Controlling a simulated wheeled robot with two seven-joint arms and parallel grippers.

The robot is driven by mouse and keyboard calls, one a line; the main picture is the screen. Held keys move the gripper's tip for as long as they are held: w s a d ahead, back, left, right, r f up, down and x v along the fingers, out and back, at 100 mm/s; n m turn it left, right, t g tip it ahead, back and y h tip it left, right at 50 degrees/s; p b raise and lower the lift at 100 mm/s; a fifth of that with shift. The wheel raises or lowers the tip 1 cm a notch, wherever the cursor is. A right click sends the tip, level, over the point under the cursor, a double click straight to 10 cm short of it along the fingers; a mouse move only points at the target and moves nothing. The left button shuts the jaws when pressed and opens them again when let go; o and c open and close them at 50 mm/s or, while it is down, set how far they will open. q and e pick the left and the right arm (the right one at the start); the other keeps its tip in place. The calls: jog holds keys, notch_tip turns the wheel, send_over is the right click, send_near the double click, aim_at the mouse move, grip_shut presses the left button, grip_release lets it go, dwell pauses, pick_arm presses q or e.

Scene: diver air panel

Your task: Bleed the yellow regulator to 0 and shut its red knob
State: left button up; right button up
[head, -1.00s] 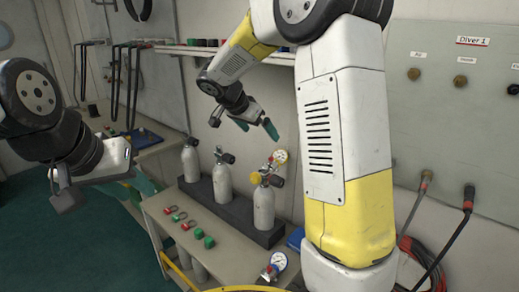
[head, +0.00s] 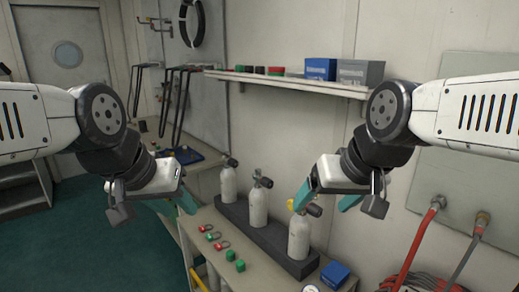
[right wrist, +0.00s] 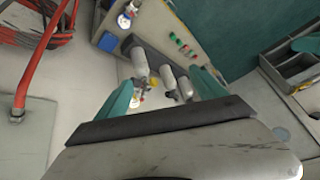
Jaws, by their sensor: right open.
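The yellow regulator (head: 293,204) sits on the valve of the nearest grey cylinder (head: 298,240), partly covered by my right gripper. In the right wrist view a yellow part (right wrist: 155,82) and a white gauge (right wrist: 135,101) show between the fingers. The gauge reading and the red knob cannot be made out. My right gripper (head: 320,207) is open, its teal fingers around the cylinder's top in the head view; contact cannot be told. My left gripper (head: 178,207) appears open and empty, left of the cylinders.
Two more cylinders (head: 258,205) stand in the dark rack (head: 271,238). Red and green pieces (head: 230,255) lie on the bench in front. A blue box (head: 335,274) stands at the right end. A shelf (head: 290,84) and hoses (head: 415,245) are behind and right.

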jog(key=w+n, duration=0.2)
jog(key=w+d+n, duration=0.1)
jog(key=shift+w+r+g+h, duration=0.25)
jog(key=shift+r+g+h, duration=0.05)
jog(key=shift+h, duration=0.1)
jog(key=c, duration=0.7)
jog(key=w+n, duration=0.3)
jog(key=w+d+n+h, duration=0.1)
jog(key=w+n, duration=0.2)
jog(key=w, duration=0.1)
jog(key=w+n+g+h, duration=0.1)
jog(key=w+n, duration=0.2)
jog(key=shift+w+d+f, duration=0.2)
jog(key=shift+d, duration=0.15)
jog(key=w+d+f+n+g+h, duration=0.1)
jog(key=w+f+n, duration=0.3)
jog(key=w+n, duration=0.4)
jog(key=w+f+n+h, duration=0.1)
jog(key=w+f+n, duration=0.4)
jog(key=w, duration=0.5)
jog(key=shift+n, duration=0.8)
jog(key=x, duration=0.7)
jog(key=shift+s+d, duration=0.1)
jog(key=shift+d, duration=0.35)
grip_shut()
